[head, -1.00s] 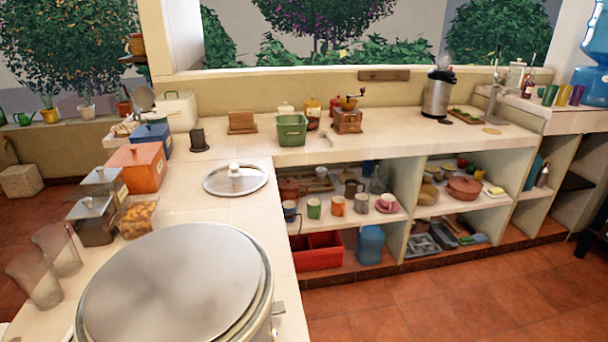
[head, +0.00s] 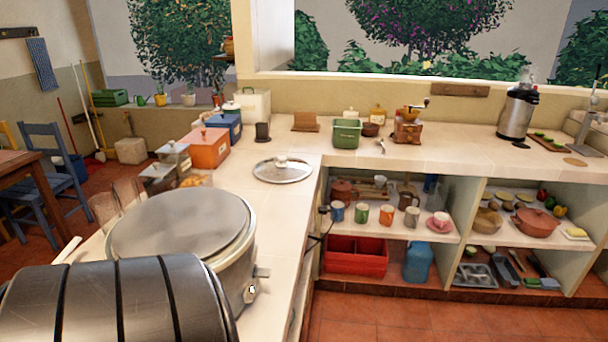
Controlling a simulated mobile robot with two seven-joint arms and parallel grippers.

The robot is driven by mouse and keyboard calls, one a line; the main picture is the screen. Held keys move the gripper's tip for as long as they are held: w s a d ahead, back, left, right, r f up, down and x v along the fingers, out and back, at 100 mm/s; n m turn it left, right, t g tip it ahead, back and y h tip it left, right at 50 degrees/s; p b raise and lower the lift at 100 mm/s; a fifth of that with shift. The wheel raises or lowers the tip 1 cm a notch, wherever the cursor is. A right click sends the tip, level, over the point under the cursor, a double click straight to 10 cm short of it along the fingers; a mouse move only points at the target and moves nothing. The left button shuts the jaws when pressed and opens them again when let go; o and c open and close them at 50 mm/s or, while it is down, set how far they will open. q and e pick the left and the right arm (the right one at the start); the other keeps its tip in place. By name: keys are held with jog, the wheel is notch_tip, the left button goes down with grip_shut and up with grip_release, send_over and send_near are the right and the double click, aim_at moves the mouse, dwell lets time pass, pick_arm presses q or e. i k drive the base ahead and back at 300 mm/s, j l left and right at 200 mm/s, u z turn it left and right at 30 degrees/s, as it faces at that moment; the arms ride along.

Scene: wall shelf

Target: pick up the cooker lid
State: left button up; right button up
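A round lid (head: 283,169) with a clear or shiny top, a metal rim and a pale knob lies flat on the white tiled counter in the head view. It lies just beyond a large silver cooker (head: 238,279), whose round top is a flat grey disc (head: 180,222). I cannot tell whether this disc is a cover or the inside. Nothing touches the knob of the lid on the counter. Neither of my grippers is in view.
A dark, shiny, ribbed rounded object (head: 110,305) fills the lower left corner. Orange (head: 207,148) and blue (head: 223,126) boxes stand left of the lid. A green tub (head: 346,133) stands beyond it. Shelves with mugs and a red crate (head: 355,255) are below the counter.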

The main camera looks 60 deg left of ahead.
aim_at(281, 168)
jog(key=i+l+u, duration=0.1)
jog(key=i+u, duration=0.35)
jog(key=i+l+u, duration=0.25)
jog(key=i+u, duration=0.15)
jog(key=i+l+u, duration=0.45)
jog(key=i+u, duration=0.6)
jog(key=u, duration=0.25)
jog(key=i+l+u, duration=0.1)
jog(key=i+u, duration=0.3)
jog(key=i+l+u, duration=0.15)
jog(key=u, duration=0.25)
